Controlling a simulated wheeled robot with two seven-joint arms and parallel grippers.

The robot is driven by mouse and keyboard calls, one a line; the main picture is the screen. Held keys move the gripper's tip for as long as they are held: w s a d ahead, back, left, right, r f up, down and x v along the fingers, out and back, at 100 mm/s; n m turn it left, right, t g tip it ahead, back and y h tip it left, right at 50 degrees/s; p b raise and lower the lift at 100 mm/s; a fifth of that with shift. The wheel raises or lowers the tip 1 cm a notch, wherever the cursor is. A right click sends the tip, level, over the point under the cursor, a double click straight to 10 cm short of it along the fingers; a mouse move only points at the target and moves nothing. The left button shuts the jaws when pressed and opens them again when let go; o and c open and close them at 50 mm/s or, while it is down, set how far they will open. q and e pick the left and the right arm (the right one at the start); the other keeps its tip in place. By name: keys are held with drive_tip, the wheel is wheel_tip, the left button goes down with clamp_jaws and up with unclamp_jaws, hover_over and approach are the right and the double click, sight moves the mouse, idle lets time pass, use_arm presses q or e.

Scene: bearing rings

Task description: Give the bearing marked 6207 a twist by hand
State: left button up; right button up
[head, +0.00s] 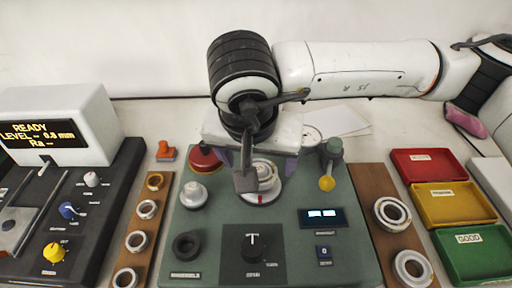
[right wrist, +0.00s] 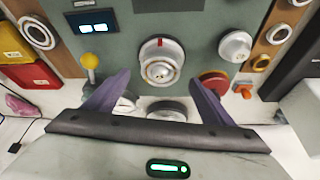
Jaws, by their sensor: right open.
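A steel bearing ring (head: 266,172) sits on a pale round seat with a red mark, on the green machine panel (head: 300,255). It shows whole in the right wrist view (right wrist: 160,71), with the red mark at its top. No 6207 marking is legible on any bearing. My right gripper (right wrist: 158,100) is open and empty, its two purple fingers spread wide, with the seated bearing beyond and between them. In the head view the gripper hangs over the back of the seat and partly hides the bearing. My left gripper is not in view.
Several rings lie on the left wooden board (head: 139,240); two larger bearings are on the right board (head: 375,187). A yellow-ended lever (head: 327,183), a red button (head: 204,160) and a grey knob (head: 193,194) flank the seat. Red, yellow and green (head: 478,262) trays stand at right.

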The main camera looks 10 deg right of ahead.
sight(259, 169)
drive_tip(key=shift+x, duration=1.7)
drive_tip(key=c, duration=1.4)
drive_tip(key=shift+n+y+b, duration=0.4)
drive_tip(key=shift+n+b, duration=0.45)
drive_tip(key=shift+n, duration=0.15)
drive_tip(key=shift+n+b, duration=0.35)
drive_tip(key=shift+n, duration=0.05)
drive_tip(key=shift+n+y+b, duration=0.5)
drive_tip(key=shift+n, duration=0.3)
